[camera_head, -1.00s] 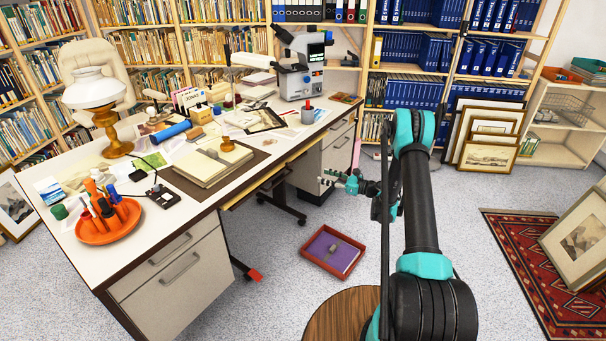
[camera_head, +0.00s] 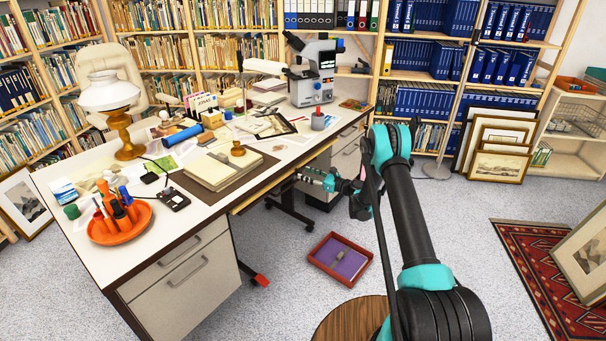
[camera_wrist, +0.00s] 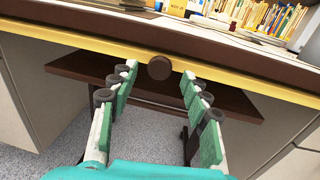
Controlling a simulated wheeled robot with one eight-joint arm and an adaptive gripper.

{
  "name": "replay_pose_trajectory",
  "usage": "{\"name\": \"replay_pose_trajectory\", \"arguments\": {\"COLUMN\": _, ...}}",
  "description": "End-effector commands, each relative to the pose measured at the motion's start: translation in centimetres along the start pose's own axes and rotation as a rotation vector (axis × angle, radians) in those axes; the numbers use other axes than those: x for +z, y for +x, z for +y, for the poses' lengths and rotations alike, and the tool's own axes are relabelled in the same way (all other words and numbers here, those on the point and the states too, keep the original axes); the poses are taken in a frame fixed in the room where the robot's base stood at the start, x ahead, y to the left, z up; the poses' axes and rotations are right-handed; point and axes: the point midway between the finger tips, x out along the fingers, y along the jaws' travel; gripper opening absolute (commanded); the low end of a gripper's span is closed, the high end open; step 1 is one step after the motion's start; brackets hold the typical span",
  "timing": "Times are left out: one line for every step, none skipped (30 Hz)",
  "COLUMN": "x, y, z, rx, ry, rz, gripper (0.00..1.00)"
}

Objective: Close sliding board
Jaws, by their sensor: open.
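The sliding board is a yellow-edged board under the desk top, sticking out a little along the desk's front in the head view (camera_head: 262,193). In the wrist view its yellow front edge (camera_wrist: 75,46) runs across the picture. A round dark brown knob (camera_wrist: 159,68) stands at the middle of that edge. My gripper (camera_wrist: 159,80) is open, with one green-padded finger on each side of the knob, which lies at the fingertips. I cannot tell if a finger touches it. In the head view my gripper (camera_head: 326,182) is beside the board's front.
The desk (camera_head: 85,235) carries a lamp, papers and a microscope. Drawer units flank the gap below it, where a dark brown panel (camera_wrist: 225,102) shows. A red tray (camera_head: 340,260) lies on the floor below my arm. A round wooden top (camera_head: 350,320) stands near my base.

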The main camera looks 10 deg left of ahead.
Motion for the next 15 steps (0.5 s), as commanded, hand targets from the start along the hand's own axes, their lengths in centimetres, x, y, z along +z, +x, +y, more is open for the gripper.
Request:
{"name": "replay_pose_trajectory", "arguments": {"x": 0.0, "y": 0.7, "z": 0.0, "rx": 0.001, "ry": 0.000, "rz": 0.000, "gripper": 0.47}}
{"name": "replay_pose_trajectory", "arguments": {"x": 0.0, "y": 1.0, "z": 0.0, "rx": 0.001, "ry": 0.000, "rz": 0.000, "gripper": 0.47}}
{"name": "replay_pose_trajectory", "arguments": {"x": 0.0, "y": 1.3, "z": 0.0, "rx": 0.001, "ry": 0.000, "rz": 0.000, "gripper": 0.47}}
{"name": "replay_pose_trajectory", "arguments": {"x": 0.0, "y": 1.6, "z": 0.0, "rx": 0.001, "ry": 0.000, "rz": 0.000, "gripper": 0.47}}
{"name": "replay_pose_trajectory", "arguments": {"x": 0.0, "y": 1.8, "z": 0.0, "rx": 0.001, "ry": 0.000, "rz": 0.000, "gripper": 0.47}}
{"name": "replay_pose_trajectory", "arguments": {"x": 0.0, "y": 2.0, "z": 0.0, "rx": 0.001, "ry": 0.000, "rz": 0.000, "gripper": 0.47}}
{"name": "replay_pose_trajectory", "arguments": {"x": 0.0, "y": 2.1, "z": 0.0, "rx": 0.000, "ry": 0.000, "rz": 0.000, "gripper": 0.47}}
{"name": "replay_pose_trajectory", "arguments": {"x": 0.0, "y": 2.2, "z": 0.0, "rx": 0.000, "ry": 0.000, "rz": 0.000, "gripper": 0.47}}
{"name": "replay_pose_trajectory", "arguments": {"x": 0.0, "y": 2.3, "z": 0.0, "rx": 0.000, "ry": 0.000, "rz": 0.000, "gripper": 0.47}}
{"name": "replay_pose_trajectory", "arguments": {"x": 0.0, "y": 2.3, "z": 0.0, "rx": 0.000, "ry": 0.000, "rz": 0.000, "gripper": 0.47}}
{"name": "replay_pose_trajectory", "arguments": {"x": 0.0, "y": 2.3, "z": 0.0, "rx": 0.000, "ry": 0.000, "rz": 0.000, "gripper": 0.47}}
{"name": "replay_pose_trajectory", "arguments": {"x": 0.0, "y": 2.3, "z": 0.0, "rx": 0.000, "ry": 0.000, "rz": 0.000, "gripper": 0.47}}
{"name": "replay_pose_trajectory", "arguments": {"x": 0.0, "y": 2.3, "z": 0.0, "rx": 0.000, "ry": 0.000, "rz": 0.000, "gripper": 0.47}}
{"name": "replay_pose_trajectory", "arguments": {"x": 0.0, "y": 2.3, "z": 0.0, "rx": 0.000, "ry": 0.000, "rz": 0.000, "gripper": 0.47}}
{"name": "replay_pose_trajectory", "arguments": {"x": 0.0, "y": 2.3, "z": 0.0, "rx": 0.000, "ry": 0.000, "rz": 0.000, "gripper": 0.47}}
